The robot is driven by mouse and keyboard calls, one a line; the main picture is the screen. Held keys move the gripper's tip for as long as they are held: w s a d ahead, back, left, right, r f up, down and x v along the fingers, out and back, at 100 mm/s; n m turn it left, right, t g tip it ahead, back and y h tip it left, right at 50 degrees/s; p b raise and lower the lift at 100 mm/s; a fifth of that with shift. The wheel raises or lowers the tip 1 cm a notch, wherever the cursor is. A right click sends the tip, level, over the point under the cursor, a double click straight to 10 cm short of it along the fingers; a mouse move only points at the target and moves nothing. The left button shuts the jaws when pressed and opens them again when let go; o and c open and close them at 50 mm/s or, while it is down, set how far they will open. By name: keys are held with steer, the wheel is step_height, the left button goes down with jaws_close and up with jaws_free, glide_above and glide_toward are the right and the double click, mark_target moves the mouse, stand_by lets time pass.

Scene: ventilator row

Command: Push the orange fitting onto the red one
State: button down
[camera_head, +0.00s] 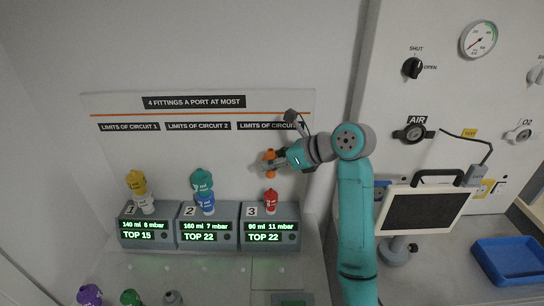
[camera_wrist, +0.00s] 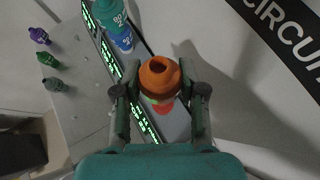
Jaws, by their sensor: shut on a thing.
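My gripper (camera_head: 274,163) is shut on the orange fitting (camera_head: 270,156) and holds it in the air above port 3. In the wrist view the orange fitting (camera_wrist: 159,78) sits between the two fingers, its open top facing the camera. The red fitting (camera_head: 271,197) stands upright on the port 3 unit, below the orange one with a gap between them in the head view. In the wrist view only a sliver of the red fitting (camera_wrist: 164,107) shows past the orange one; the rest is hidden.
Port 1 (camera_head: 146,232) bears a white fitting with a yellow one on top. Port 2 (camera_head: 207,232) bears a blue fitting (camera_head: 205,204) with a teal one (camera_head: 202,180) on top. Loose purple, green and grey fittings stand at the front left. A monitor (camera_head: 427,209) and blue tray (camera_head: 509,260) are at right.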

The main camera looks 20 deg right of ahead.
mark_target(270, 150)
steer(key=shift+f, duration=1.9)
steer(key=shift+f, duration=1.4)
stand_by(0.4)
steer(key=c, duration=0.6)
jaws_free()
steer(key=shift+r, duration=0.1)
step_height(270, 150, up, 10)
steer(key=shift+f, duration=0.1)
